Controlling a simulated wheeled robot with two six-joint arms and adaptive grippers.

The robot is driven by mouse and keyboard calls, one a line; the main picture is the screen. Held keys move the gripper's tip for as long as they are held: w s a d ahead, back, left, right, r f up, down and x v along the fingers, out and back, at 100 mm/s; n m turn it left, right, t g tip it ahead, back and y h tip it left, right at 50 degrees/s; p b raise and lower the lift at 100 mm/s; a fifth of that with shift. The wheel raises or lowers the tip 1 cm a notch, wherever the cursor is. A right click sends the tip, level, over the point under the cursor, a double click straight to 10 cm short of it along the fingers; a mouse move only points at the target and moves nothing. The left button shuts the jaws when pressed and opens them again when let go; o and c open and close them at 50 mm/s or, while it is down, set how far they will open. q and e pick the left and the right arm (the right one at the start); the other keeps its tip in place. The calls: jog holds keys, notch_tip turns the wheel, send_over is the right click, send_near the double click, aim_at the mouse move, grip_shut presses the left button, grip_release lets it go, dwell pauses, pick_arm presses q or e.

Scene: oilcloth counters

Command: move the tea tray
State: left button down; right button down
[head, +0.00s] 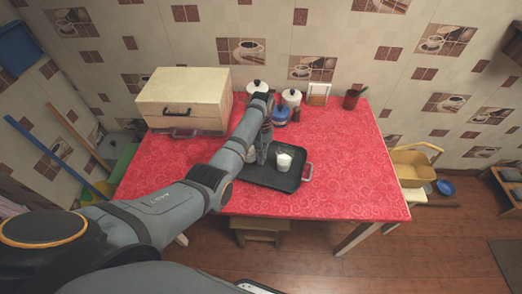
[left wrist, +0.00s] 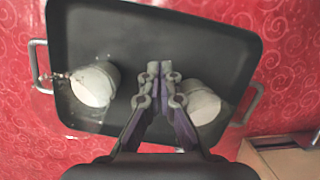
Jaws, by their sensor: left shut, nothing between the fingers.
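The dark tea tray (head: 268,179) lies on the red-covered table, with a metal handle (head: 307,172) at its right end. A white cup (head: 284,162) stands on it. The left wrist view shows the tray (left wrist: 205,45) from above with two pale cups, one at left (left wrist: 95,84) and one at right (left wrist: 200,101), and a handle at each end. My left gripper (head: 257,160) is over the tray, beside the cup. In the left wrist view my left gripper (left wrist: 160,70) is shut and empty, between the cups; its fingers partly cover the right one. My right gripper is out of view.
A cream box (head: 183,92) stands at the table's back left. White-lidded pots (head: 291,97), a blue pot (head: 280,115), a small frame (head: 318,94) and a dark red cup (head: 353,98) line the back. The red cloth (head: 355,160) right of the tray is clear.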

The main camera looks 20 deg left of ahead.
aim_at(260, 180)
pick_arm(q)
jog(key=x, duration=0.3)
jog(key=shift+s+f, duration=0.2)
jog(key=shift+f, duration=0.15)
jog(key=s+p, duration=0.1)
jog(key=s+d+p, duration=0.1)
jog(key=s+p, duration=0.1)
jog(key=shift+s, duration=0.5)
jog(key=shift+f, duration=0.15)
jog(key=shift+w, duration=0.1)
jog(key=s+p, duration=0.1)
jog(key=p, duration=0.1)
jog(key=s+p, duration=0.1)
jog(key=p, duration=0.1)
jog(key=s+d+p, duration=0.1)
jog(key=p, duration=0.1)
jog(key=shift+s+r, duration=0.35)
jog(key=shift+r, duration=0.05)
jog(key=shift+s+f+p, duration=0.15)
jog(key=shift+s+p, duration=0.15)
jog(key=shift+p, duration=0.05)
jog(key=shift+s+d+f, duration=0.1)
jog(key=shift+f, duration=0.15)
